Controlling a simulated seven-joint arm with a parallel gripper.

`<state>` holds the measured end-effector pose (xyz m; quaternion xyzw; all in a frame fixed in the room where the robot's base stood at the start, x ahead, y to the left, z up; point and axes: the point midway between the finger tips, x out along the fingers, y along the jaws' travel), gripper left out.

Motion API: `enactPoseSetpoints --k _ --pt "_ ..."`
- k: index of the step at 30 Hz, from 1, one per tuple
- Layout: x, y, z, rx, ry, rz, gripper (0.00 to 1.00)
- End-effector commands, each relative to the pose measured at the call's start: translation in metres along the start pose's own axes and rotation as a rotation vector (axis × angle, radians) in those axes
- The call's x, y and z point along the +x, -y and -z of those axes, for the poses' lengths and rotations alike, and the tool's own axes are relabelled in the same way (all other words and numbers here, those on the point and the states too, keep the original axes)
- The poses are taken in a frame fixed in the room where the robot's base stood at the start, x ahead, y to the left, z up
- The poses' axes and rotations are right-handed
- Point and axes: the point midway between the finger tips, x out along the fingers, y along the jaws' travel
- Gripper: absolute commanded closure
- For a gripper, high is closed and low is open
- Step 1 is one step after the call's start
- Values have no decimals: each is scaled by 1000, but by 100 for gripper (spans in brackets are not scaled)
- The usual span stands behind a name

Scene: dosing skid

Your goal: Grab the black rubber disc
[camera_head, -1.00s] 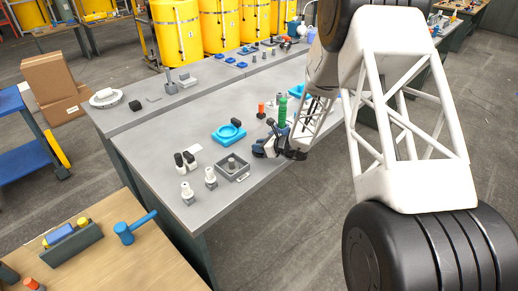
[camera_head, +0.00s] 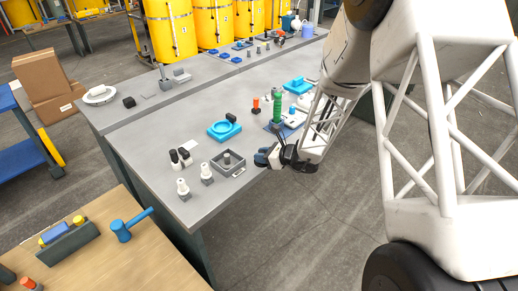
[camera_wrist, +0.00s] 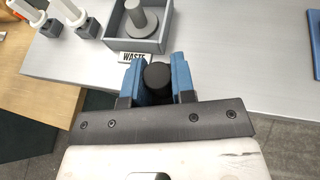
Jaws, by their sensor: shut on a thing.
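The black rubber disc (camera_wrist: 157,75) shows in the wrist view between the two blue fingers of my gripper (camera_wrist: 157,80). The fingers are shut on it, one on each side, and I see its round dark face. In the head view my gripper (camera_head: 268,156) is at the front edge of the grey table (camera_head: 165,140), to the right of the grey square tray. The disc cannot be told apart from the dark gripper there.
The grey tray (camera_wrist: 112,38) with a grey peg stands just beyond my gripper, beside a "WASTE" label (camera_wrist: 136,58). White-topped pieces (camera_head: 183,187) stand to its left. A blue dish (camera_head: 224,131) and a green upright piece (camera_head: 277,107) stand farther back. Open floor lies right of the table.

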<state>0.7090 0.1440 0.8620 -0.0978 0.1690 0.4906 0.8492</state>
Motion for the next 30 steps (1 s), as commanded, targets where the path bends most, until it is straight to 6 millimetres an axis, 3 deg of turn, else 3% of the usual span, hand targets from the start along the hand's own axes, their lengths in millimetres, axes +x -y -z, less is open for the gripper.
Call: enactPoseSetpoints --k 9,30 --pt "-18 -21 4 1 1 0 99" --pt "-21 -24 5 0 0 0 99"
